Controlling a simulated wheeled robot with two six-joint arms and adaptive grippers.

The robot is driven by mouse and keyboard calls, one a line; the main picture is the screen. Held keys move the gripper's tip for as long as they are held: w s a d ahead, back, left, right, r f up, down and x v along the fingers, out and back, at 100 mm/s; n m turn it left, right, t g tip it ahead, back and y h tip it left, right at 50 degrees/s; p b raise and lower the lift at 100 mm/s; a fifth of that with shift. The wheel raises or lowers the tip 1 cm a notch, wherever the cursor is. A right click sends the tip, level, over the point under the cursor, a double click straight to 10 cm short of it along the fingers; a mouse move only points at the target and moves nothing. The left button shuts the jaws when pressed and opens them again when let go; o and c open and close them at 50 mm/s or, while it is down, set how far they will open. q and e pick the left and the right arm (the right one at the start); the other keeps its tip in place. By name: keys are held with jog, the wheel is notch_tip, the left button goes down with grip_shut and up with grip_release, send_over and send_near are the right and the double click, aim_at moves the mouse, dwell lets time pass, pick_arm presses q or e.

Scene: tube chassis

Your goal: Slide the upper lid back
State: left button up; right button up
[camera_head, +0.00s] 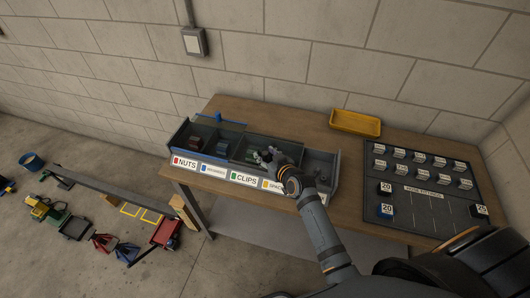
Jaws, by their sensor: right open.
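A long grey parts box (334,178) with several compartments stands on the workbench, its front labelled NUTS, CLIPS and others I cannot read well. A green-edged panel at its middle (243,148) lies by the CLIPS section; I cannot tell whether it is the upper lid or a wall. A blue bar (205,117) shows at the box's back left. My right gripper (266,156) is open over the front middle of the box, right of the CLIPS label; I cannot tell whether it touches anything. It hides part of the compartments behind it. My left gripper is not in view.
A yellow tray (355,123) stands at the back of the wooden workbench (300,118). A dark board (425,205) with small labelled blocks lies at the right. Tools and bins lie on the floor at left. Bare bench lies between box and board.

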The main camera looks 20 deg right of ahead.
jog(key=shift+w+a, duration=0.1)
jog(key=shift+w, duration=0.15)
jog(key=shift+f, duration=0.1)
grip_shut()
